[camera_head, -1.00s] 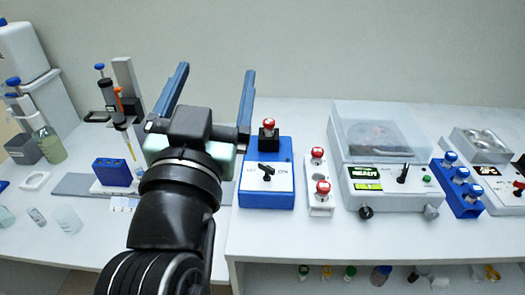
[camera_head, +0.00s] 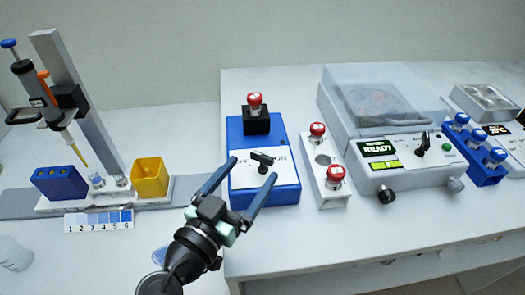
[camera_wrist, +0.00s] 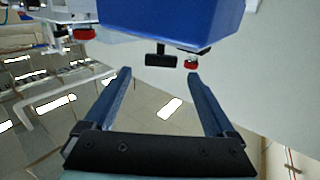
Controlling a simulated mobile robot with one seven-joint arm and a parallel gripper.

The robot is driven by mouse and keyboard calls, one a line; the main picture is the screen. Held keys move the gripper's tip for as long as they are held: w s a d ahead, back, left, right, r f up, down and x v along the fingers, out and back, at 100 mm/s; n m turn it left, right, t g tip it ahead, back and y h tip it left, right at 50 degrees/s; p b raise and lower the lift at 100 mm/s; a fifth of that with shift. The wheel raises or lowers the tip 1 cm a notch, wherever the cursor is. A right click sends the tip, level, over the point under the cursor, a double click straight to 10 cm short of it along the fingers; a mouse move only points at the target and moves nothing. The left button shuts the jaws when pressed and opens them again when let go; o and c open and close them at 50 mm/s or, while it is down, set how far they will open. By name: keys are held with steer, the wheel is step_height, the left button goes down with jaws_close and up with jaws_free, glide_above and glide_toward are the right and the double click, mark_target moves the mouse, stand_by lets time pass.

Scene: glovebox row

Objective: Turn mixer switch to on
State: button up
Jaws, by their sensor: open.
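The mixer (camera_head: 240,185) is a blue box with a white front panel marked OFF at left and ON at right. Its black switch (camera_head: 263,160) sits between the two words; which word it points at is hard to tell. A black holder with a red-capped vial (camera_head: 256,105) stands on top of the mixer. My gripper (camera_head: 255,167) is open and empty in front of the panel, its fingers aimed at the switch. In the wrist view the black switch (camera_wrist: 160,59) is just beyond and between the fingertips (camera_wrist: 159,73), under the blue mixer body (camera_wrist: 190,18). No contact is visible.
A white rack (camera_head: 326,178) with red-capped vials stands close right of the mixer, then a centrifuge (camera_head: 400,178) with a READY display. A pipette stand (camera_head: 70,85), a blue box (camera_head: 60,184) and a yellow box (camera_head: 149,178) are left. Bench is bare in front of the mixer.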

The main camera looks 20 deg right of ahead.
mark_target(258, 157)
steer(key=x, duration=0.6)
steer(key=shift+p, duration=0.3)
steer(key=c, duration=1.4)
steer(key=b, duration=0.1)
steer(key=m+g+h+b, duration=0.1)
steer(key=shift+w+a+f+b, duration=0.1)
steer(key=shift+f+b, duration=0.15)
steer(key=shift+b, duration=0.15)
steer(key=m+g+h+b, duration=0.1)
steer(key=m+g+b, duration=0.1)
steer(key=g+b, duration=0.1)
steer(key=shift+f+b, duration=0.1)
steer(key=shift+b, duration=0.65)
steer(key=m+g+h+b, duration=0.1)
steer(key=g+b, duration=0.1)
steer(key=m+g+b, duration=0.2)
steer(key=b, duration=0.1)
steer(key=shift+g+h, duration=0.4)
steer(key=shift+r+m+g+b, duration=0.3)
steer(key=shift+m+g+b, duration=0.3)
steer(key=shift+g+b, duration=0.15)
steer(key=shift+g, duration=0.25)
